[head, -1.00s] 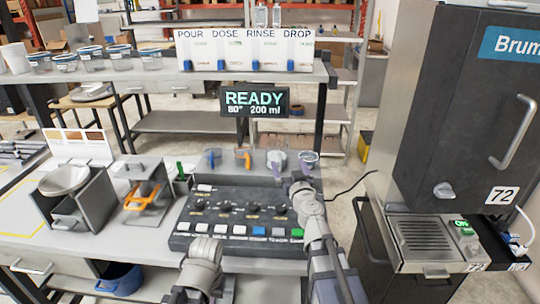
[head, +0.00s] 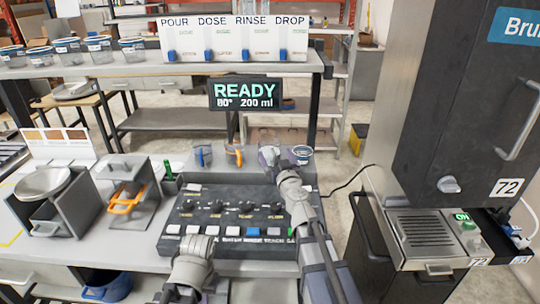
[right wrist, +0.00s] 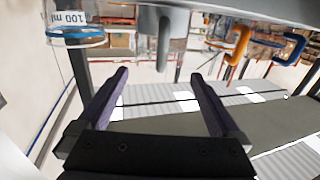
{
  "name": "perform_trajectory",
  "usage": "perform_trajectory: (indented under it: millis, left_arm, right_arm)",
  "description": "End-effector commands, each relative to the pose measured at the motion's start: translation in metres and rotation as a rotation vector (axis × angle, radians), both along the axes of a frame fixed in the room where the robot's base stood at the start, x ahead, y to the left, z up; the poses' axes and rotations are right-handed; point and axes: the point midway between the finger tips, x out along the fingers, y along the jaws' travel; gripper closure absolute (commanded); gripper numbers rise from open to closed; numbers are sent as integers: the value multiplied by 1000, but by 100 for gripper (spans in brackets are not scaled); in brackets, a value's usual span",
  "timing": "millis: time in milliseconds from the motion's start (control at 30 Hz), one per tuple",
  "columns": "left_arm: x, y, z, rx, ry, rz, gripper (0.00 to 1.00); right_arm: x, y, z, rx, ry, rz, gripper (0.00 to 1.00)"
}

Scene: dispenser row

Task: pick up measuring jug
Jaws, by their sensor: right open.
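A grey jug-like vessel with a downward-hanging handle (right wrist: 165,42) shows at the top middle of the right wrist view, just beyond my fingers. I take it for the measuring jug; in the head view it is a pale shape (head: 267,144) at the back of the bench, partly hidden by my gripper. My right gripper (right wrist: 158,90) is open, its two dark purple fingers apart with nothing between them. In the head view its fingers (head: 271,158) are small beside the vessel. My left arm is at the bottom; its gripper does not show.
A clear cup labelled in ml (right wrist: 78,30) stands beside the jug. An orange handle (head: 235,155) and a blue handle (head: 203,156) are to its left. A black button panel (head: 228,218) lies in front. A dark machine (head: 455,110) stands at right.

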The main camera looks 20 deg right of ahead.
Motion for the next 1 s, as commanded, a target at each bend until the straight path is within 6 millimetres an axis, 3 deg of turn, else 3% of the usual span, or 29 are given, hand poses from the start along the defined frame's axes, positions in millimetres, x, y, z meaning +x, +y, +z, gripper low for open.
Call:
perform_trajectory:
  millis: [400, 667, 1000]
  left_arm:
    - [0, 0, -6, 0, 0, 0, 100]
    - [0, 0, -6, 0, 0, 0, 100]
    - [0, 0, -6, 0, 0, 0, 100]
  right_arm:
    - [50, -2, -6, 0, 0, -1, 0]
    - [51, -1, -6, 0, 0, -1, 0]
    - [51, -1, -6, 0, 0, -1, 38]
